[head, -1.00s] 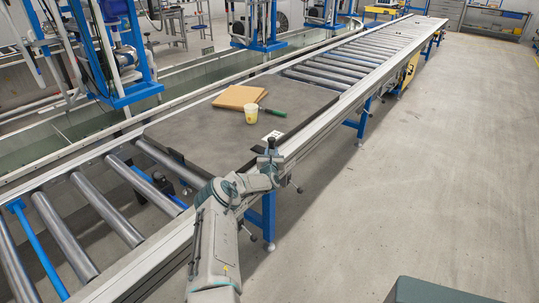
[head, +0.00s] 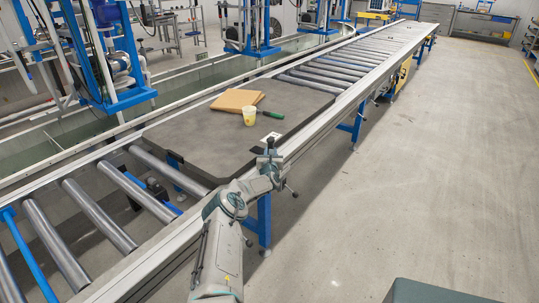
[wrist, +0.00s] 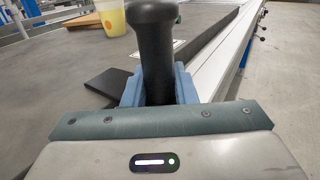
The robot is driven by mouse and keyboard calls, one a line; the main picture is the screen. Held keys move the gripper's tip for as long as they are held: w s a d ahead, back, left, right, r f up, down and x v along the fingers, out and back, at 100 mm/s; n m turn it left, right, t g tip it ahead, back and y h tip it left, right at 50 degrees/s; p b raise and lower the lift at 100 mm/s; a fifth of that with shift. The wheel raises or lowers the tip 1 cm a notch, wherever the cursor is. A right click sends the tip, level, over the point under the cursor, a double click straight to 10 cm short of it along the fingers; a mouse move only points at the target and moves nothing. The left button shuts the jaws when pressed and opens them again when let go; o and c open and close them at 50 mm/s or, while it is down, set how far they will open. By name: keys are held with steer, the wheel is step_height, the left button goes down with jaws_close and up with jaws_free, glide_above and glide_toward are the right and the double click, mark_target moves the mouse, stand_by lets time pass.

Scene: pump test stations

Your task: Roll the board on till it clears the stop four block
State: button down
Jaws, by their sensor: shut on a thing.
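The board (head: 200,137) is a wide dark grey slab lying flat on the conveyor rollers. A black upright handle (wrist: 155,45) stands at its near right edge. My gripper (head: 270,161) is shut on this handle, with its blue fingers on either side of it in the wrist view (wrist: 158,88). A pale yellow cup (head: 250,116), a tan flat block (head: 236,100) and a green-handled tool (head: 271,114) ride on the board. I cannot pick out the stop four block for sure. A blue part (head: 173,163) shows at the board's trailing edge.
Bare rollers (head: 335,72) run on past the board's far edge, with nothing seen lying on them. A metal side rail (head: 350,97) borders the line. Blue test frames (head: 250,45) stand along the left. The floor (head: 420,170) at the right is clear.

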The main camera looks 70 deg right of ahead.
steer(key=c, duration=1.1)
jaws_free()
steer(key=shift+a, duration=0.1)
steer(key=shift+p+v, duration=0.65)
steer(key=shift+v, duration=0.25)
steer(key=p+v, duration=0.2)
steer(key=v, duration=0.9)
steer(key=shift+s+a, duration=0.15)
steer(key=shift+a, duration=0.2)
steer(key=shift+r, duration=0.1)
